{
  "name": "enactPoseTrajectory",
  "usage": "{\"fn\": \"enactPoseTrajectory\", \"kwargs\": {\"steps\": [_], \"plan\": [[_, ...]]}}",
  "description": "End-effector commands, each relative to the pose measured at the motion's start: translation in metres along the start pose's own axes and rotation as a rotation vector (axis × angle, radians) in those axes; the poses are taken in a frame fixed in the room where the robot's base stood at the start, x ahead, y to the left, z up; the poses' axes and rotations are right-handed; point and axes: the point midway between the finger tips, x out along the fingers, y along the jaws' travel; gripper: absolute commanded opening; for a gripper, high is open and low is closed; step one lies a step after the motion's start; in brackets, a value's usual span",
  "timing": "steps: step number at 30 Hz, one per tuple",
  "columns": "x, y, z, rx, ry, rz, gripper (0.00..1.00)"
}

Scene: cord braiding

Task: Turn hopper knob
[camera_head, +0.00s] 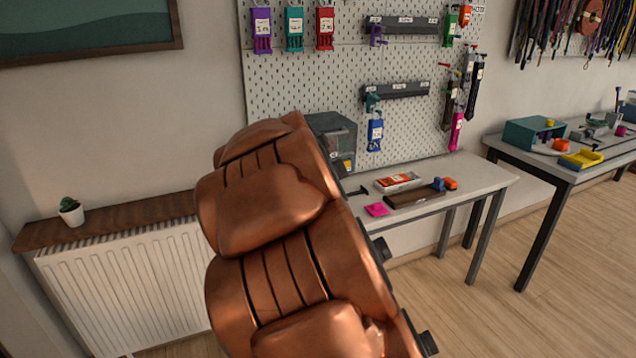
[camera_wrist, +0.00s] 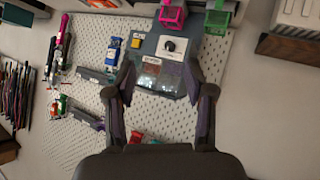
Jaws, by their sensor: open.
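The hopper (camera_wrist: 148,48) is a dark grey box with clear windows, seen between my fingers in the wrist view. Its knob (camera_wrist: 170,46) is black on a white plate, a little beyond the fingertips in the picture. My gripper (camera_wrist: 160,78) is open and empty, with one finger on each side of the hopper's windows; it looks apart from the knob. In the head view the hopper (camera_head: 338,130) stands at the back of the bench, partly hidden behind my copper-coloured arm. My gripper and the knob cannot be seen there.
A pegboard (camera_head: 285,80) with hanging tools is behind the bench (camera_head: 480,175). A magenta box (camera_wrist: 173,15) and a green box (camera_wrist: 217,20) are near the hopper in the wrist view. A brown tray (camera_head: 415,196) lies on the bench; a radiator (camera_head: 130,280) is at left.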

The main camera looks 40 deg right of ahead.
Motion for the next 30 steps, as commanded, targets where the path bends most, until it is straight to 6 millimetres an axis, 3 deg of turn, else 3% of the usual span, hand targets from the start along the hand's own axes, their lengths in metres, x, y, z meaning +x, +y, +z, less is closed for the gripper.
{"fn": "enactPoseTrajectory", "kwargs": {"steps": [1,8,15,21,30], "plan": [[0.025,0.011,-0.006,0.001,0.052,0.02,0.54],[0.105,0.034,-0.051,-0.022,0.318,0.002,0.54],[0.173,0.03,-0.055,-0.043,0.542,-0.14,0.54],[0.202,0.017,-0.04,-0.032,0.663,-0.286,0.54],[0.21,0.006,-0.035,-0.018,0.728,-0.374,0.54]]}}
